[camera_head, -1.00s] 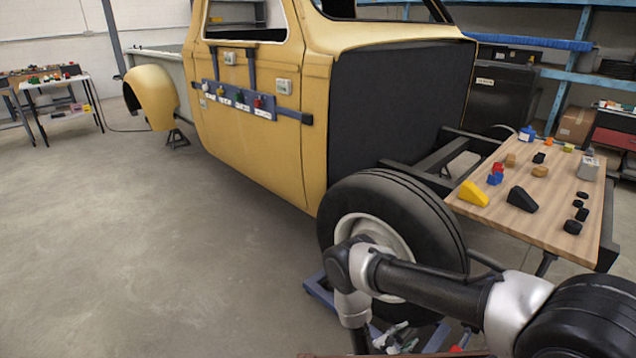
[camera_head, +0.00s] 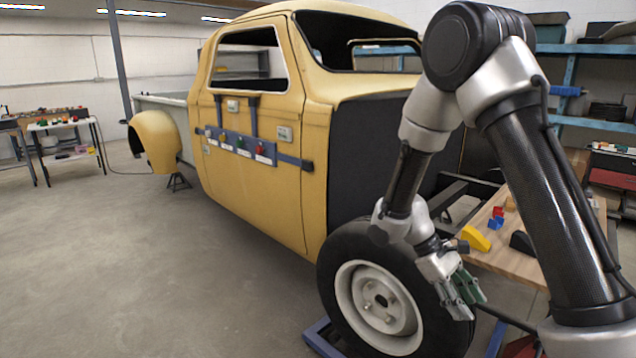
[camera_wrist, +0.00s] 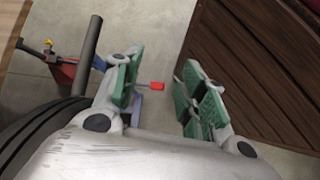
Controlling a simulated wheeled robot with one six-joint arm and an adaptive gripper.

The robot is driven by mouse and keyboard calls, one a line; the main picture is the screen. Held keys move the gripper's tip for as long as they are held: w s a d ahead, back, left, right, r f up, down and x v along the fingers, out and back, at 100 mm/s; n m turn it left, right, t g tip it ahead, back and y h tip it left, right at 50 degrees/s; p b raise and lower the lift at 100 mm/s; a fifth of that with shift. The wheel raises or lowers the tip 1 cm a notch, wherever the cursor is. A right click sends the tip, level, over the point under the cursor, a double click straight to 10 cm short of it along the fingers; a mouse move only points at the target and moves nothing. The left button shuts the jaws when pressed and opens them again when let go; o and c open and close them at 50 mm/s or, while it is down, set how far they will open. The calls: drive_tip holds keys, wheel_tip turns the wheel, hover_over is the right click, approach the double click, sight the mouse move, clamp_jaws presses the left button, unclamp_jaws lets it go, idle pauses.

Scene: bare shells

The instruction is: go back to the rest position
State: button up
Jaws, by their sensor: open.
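My gripper (camera_head: 462,293) hangs pointing down in front of the truck's front wheel (camera_head: 372,300) in the head view. In the wrist view my gripper (camera_wrist: 160,92) has its green-padded fingers spread apart with nothing between them. My arm rises at the right of the head view, bent at the elbow, and hides part of the table and the truck's front.
A wooden table (camera_head: 513,262) stands right behind my arm, with a yellow wedge (camera_head: 474,238) and other small blocks. The yellow truck body (camera_head: 255,185) fills the middle. Open floor (camera_head: 130,270) lies at the left. A dark brown wooden surface (camera_wrist: 255,60) is close in the wrist view.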

drive_tip(key=s+d+r+m+t+y, duration=0.1)
drive_tip(key=s+r+m+t+y, duration=0.2)
drive_tip(key=r, duration=0.9)
drive_tip(key=s+d+r+m+t+y, duration=0.2)
drive_tip(key=s+r+m+t+y, duration=0.2)
drive_tip(key=s+r, duration=0.7)
drive_tip(key=r+t, duration=0.1)
drive_tip(key=t, duration=0.1)
drive_tip(key=shift+d+t, duration=0.25)
drive_tip(key=shift+t, duration=0.15)
drive_tip(key=shift+r, duration=0.1)
